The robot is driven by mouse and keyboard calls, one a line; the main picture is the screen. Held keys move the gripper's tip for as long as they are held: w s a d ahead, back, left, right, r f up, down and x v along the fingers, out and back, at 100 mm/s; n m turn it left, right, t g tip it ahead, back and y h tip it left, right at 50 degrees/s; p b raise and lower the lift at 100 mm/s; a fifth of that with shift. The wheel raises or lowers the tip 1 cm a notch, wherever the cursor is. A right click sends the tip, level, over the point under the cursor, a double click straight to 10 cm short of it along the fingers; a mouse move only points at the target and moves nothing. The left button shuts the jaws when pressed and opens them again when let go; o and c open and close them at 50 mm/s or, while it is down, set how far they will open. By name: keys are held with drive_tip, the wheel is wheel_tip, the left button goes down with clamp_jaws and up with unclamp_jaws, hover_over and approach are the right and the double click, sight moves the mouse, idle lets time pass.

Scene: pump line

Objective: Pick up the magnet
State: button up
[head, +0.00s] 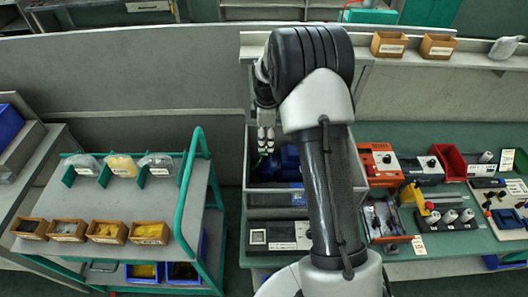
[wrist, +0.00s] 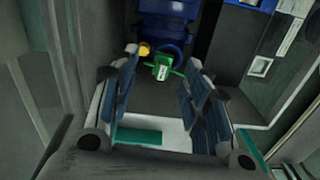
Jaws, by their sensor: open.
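My gripper (wrist: 162,60) is open in the wrist view, with a blue-padded finger on each side and nothing held between them. A small green piece with a white label (wrist: 162,70) shows between the fingertips, in front of a blue pump (wrist: 165,22). I cannot tell for sure whether this green piece is the magnet. In the head view my gripper (head: 265,138) points down above a grey bin (head: 333,200) with blue pumps (head: 280,163) inside. My arm hides part of the bin.
A small yellow round part (wrist: 144,48) is beside the green piece. The bin's walls surround the gripper area closely. To the right, the green bench (head: 440,245) holds orange boxes, a red bin (head: 449,162) and tools. A green-framed cart (head: 75,205) with several small bins stands left.

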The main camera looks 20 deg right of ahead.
sight(266, 147)
wheel_tip(266, 147, down, 5)
drive_tip(key=shift+s+a+r+b, duration=0.1)
drive_tip(key=shift+s+a+b, duration=0.05)
drive_tip(key=shift+b, duration=0.25)
drive_tip(key=shift+r, duration=0.1)
drive_tip(key=shift+c, duration=0.3)
clamp_jaws()
